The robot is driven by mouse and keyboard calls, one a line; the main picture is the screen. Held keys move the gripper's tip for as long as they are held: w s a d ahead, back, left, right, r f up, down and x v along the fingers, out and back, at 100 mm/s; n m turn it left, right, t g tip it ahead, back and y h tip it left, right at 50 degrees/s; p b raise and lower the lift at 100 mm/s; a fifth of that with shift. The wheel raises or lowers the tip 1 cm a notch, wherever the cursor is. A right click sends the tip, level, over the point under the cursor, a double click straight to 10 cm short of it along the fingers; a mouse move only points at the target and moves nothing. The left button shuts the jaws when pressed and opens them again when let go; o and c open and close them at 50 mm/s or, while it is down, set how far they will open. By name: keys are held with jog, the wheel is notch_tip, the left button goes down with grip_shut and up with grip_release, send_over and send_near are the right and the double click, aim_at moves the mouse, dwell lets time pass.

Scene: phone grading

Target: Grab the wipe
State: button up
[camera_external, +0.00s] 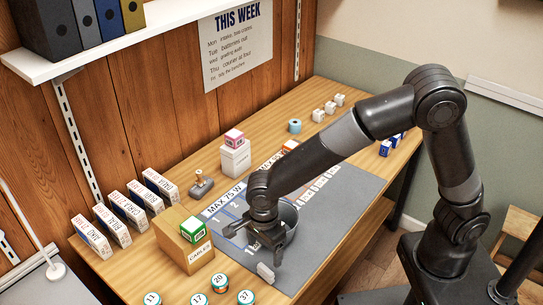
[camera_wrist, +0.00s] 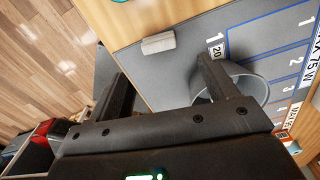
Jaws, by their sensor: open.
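A small pale grey block (camera_external: 265,271), which looks like the wipe, lies on the grey mat (camera_external: 335,225) near the table's front edge. In the wrist view the wipe (camera_wrist: 158,43) lies beyond my fingertips, roughly between their lines and apart from them. My gripper (camera_external: 257,246) is open and empty, above the mat and just behind the wipe in the external view. In the wrist view the two fingers of my gripper (camera_wrist: 162,78) are spread wide. Its height above the mat is hard to tell.
A round grey bin (camera_external: 290,214) stands close beside my gripper and is partly hidden by it; it shows by the right finger in the wrist view (camera_wrist: 247,88). A cables box (camera_external: 183,245) with a green box (camera_external: 194,229) on top stands left. Numbered round tins (camera_external: 220,283) sit at front.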

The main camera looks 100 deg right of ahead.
aim_at(266, 269)
notch_tip(266, 269, down, 10)
jog(key=shift+s+a+r, duration=0.1)
jog(key=shift+r, duration=0.05)
jog(key=c, duration=1)
